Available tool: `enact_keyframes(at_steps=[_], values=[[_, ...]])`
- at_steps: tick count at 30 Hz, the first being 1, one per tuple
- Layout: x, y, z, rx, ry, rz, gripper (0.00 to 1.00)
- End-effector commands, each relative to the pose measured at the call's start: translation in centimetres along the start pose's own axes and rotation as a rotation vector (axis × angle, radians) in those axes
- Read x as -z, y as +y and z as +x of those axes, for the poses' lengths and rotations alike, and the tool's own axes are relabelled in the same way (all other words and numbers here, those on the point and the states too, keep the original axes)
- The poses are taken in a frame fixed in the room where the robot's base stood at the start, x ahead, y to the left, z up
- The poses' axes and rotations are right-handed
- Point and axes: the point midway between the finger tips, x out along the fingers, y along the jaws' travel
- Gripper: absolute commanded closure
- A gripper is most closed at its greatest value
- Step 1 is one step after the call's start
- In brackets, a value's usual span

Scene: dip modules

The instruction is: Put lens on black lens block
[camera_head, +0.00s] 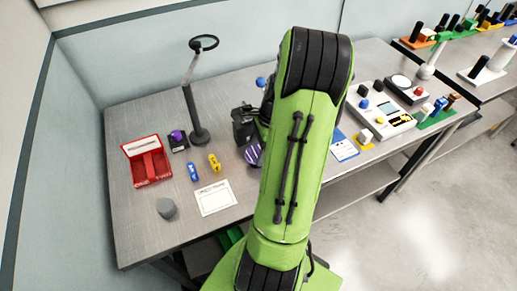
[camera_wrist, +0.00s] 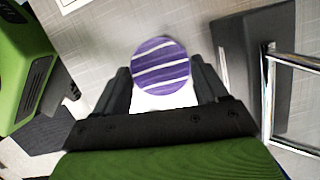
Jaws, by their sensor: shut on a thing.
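The lens looks like a round purple disc with white stripes (camera_wrist: 160,66), with a white part below it. My gripper (camera_wrist: 160,78) is shut on it, with one dark finger on each side. In the head view the striped purple lens (camera_head: 253,154) shows just left of my green arm, which hides most of my gripper. A small black block (camera_head: 179,146) with a purple round thing on top stands at the left of the table, apart from the lens. I cannot tell for sure that it is the black lens block.
A stand with a ring (camera_head: 199,136) rises beside the small black block. A red case (camera_head: 149,162), blue and yellow pieces (camera_head: 214,162), a grey piece (camera_head: 166,208) and a white card (camera_head: 215,198) lie nearby. A dark box-like thing (camera_wrist: 252,45) is right in the wrist view.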

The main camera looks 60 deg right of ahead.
Motion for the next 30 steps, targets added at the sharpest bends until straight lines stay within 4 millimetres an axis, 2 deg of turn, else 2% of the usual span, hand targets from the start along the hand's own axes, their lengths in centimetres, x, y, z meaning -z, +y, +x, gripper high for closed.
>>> enact_keyframes(at_steps=[7,8,12,20,23,26,30], values=[[0.0,0.0,0.2,0.001,0.0,-0.001,0.61],[0.0,0.0,0.1,0.001,0.001,-0.001,0.24],[0.0,0.0,0.1,0.001,0.0,-0.001,0.03],[0.0,0.0,0.0,0.001,0.001,-0.001,0.02],[-0.1,-0.1,-0.8,0.004,0.002,0.0,0.02],[-0.1,-0.1,-3.1,0.006,0.003,0.0,0.02],[-0.1,-0.1,-7.2,0.006,0.004,0.0,0.02]])
